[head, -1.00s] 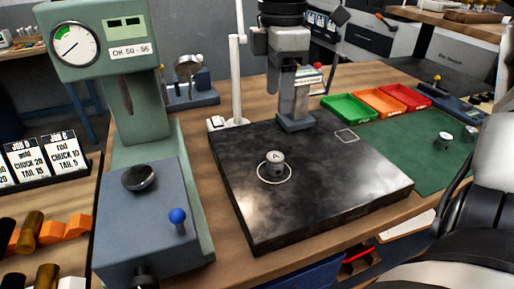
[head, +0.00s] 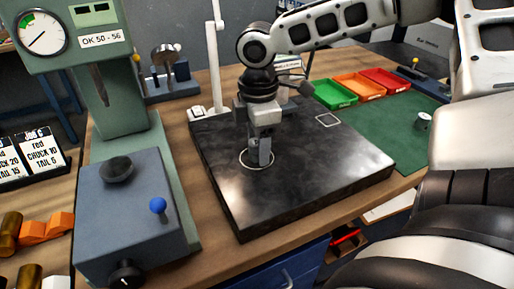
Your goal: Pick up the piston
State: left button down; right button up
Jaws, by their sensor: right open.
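My right gripper (head: 261,152) points down over the white ring (head: 243,161) on the black surface plate (head: 310,190). Its jaws are open, with the fingertips low inside the ring. The piston, a short grey cylinder marked A that stood in this ring earlier, cannot be made out clearly now; the fingers cover its place. I cannot tell whether they touch it. My left gripper is not in view.
A green press-like gauge (head: 120,120) with a blue-knobbed base (head: 130,215) stands left of the plate. A white post (head: 217,65) rises behind it. Green (head: 334,94), orange (head: 362,88) and red (head: 388,79) trays lie behind a green mat (head: 400,145) carrying another small cylinder (head: 424,121).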

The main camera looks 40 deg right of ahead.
aim_at(256, 141)
jog(key=shift+f, duration=0.4)
jog(key=c, duration=1.2)
jog(key=shift+r, duration=0.1)
jog(key=r, duration=0.3)
jog(key=shift+w+r, duration=0.25)
jog(key=shift+r, duration=0.05)
jog(key=w+a+r, duration=0.3)
jog(key=w+r, duration=0.6)
jog(key=w, duration=0.4)
jog(key=shift+r, duration=0.15)
